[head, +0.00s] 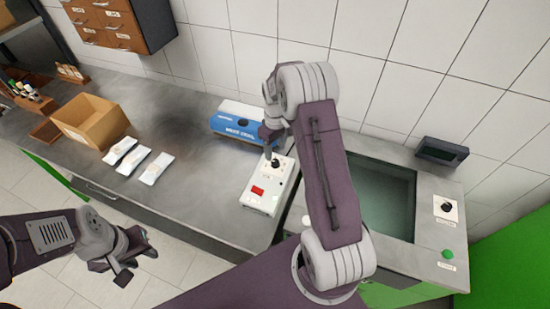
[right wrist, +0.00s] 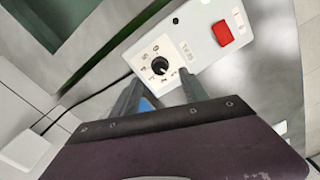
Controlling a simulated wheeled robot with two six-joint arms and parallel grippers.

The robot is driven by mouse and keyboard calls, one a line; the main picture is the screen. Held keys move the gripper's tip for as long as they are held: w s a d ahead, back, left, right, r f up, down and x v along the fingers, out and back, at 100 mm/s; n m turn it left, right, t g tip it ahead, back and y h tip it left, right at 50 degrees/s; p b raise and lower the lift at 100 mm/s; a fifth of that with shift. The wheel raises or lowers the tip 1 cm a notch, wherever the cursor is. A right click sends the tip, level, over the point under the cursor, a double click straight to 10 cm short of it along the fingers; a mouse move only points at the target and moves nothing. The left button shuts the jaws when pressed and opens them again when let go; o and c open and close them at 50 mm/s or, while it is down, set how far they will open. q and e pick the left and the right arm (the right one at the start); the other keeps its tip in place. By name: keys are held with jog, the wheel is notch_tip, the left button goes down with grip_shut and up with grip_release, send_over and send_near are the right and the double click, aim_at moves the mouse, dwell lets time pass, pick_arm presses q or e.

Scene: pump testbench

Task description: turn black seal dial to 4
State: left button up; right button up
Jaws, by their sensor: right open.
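The black seal dial (right wrist: 160,66) is a round black knob on a white plate with small marks around it. It sits on the white device with a red button; in the head view the dial (head: 275,162) is at the device's far end. My right gripper (right wrist: 159,76) is open, with its two fingers pointing at the dial, one towards each side of it. I cannot tell whether they touch it. My left gripper (head: 124,262) looks open and empty, off the bench's front edge.
A blue box (head: 237,121) stands behind the white device (head: 258,201). White packets (head: 138,160) and an open cardboard box (head: 92,122) are to the left. A sunken tank (head: 385,200) and another black knob (head: 446,207) are at right.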

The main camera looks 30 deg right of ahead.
aim_at(275, 161)
notch_tip(275, 161, down, 6)
jog(key=shift+f+p, duration=0.1)
jog(key=shift+p, duration=0.35)
grip_shut()
